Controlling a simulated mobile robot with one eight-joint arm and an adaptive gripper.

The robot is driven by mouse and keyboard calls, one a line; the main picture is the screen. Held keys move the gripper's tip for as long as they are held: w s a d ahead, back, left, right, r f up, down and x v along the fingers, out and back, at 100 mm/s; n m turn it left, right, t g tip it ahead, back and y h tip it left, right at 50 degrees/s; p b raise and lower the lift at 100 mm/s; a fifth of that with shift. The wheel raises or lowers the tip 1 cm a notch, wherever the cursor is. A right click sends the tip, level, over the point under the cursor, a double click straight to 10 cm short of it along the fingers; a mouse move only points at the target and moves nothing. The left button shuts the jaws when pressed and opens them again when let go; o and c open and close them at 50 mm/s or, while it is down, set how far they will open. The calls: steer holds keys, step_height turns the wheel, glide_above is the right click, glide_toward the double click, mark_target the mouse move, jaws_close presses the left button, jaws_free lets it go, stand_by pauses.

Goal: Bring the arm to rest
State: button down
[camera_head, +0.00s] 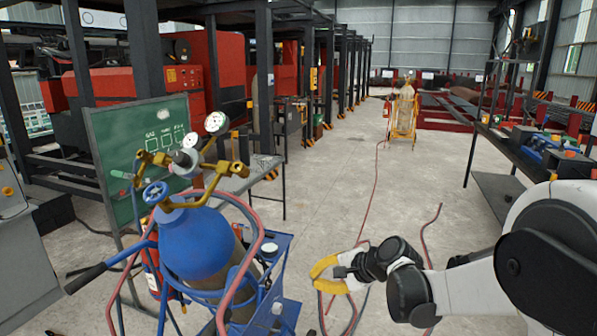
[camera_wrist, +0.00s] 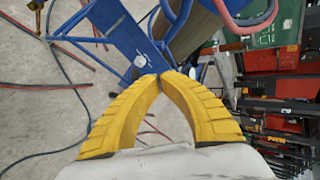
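My gripper (camera_head: 315,276) is at the lower middle of the head view, pointing left, in the air to the right of a blue gas-cylinder cart (camera_head: 285,305). Its two yellow fingers show large in the wrist view (camera_wrist: 160,77). They curve inward and their tips meet, with a gap further back and nothing seen held between them. My white and black arm reaches in from the right edge of the head view. In the wrist view, part of the blue cart (camera_wrist: 112,30) lies beyond the fingertips; I cannot tell how far.
A blue cylinder (camera_head: 195,240) with brass valves and gauges (camera_head: 216,123) stands in the cart. Red and blue hoses (camera_head: 372,205) lie on the floor. A green board (camera_head: 125,130) is behind left, a cluttered bench (camera_head: 515,150) right. The middle floor is mostly clear.

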steer(key=s+d+r+n+h, duration=0.2)
steer(key=s+d+n, duration=0.1)
steer(key=s, duration=0.6)
steer(key=s+d+r+n+h, duration=0.1)
steer(key=s+d+n+h, duration=0.2)
steer(key=s+d, duration=0.3)
steer(key=s+d+r+n+h, duration=0.2)
steer(key=s+d+n+h, duration=0.1)
steer(key=s, duration=1.1)
steer(key=shift+s+d+r+n+t, duration=0.15)
steer(key=shift+d+r+n+t, duration=0.15)
steer(key=shift+d+n, duration=0.55)
steer(key=shift+d, duration=0.15)
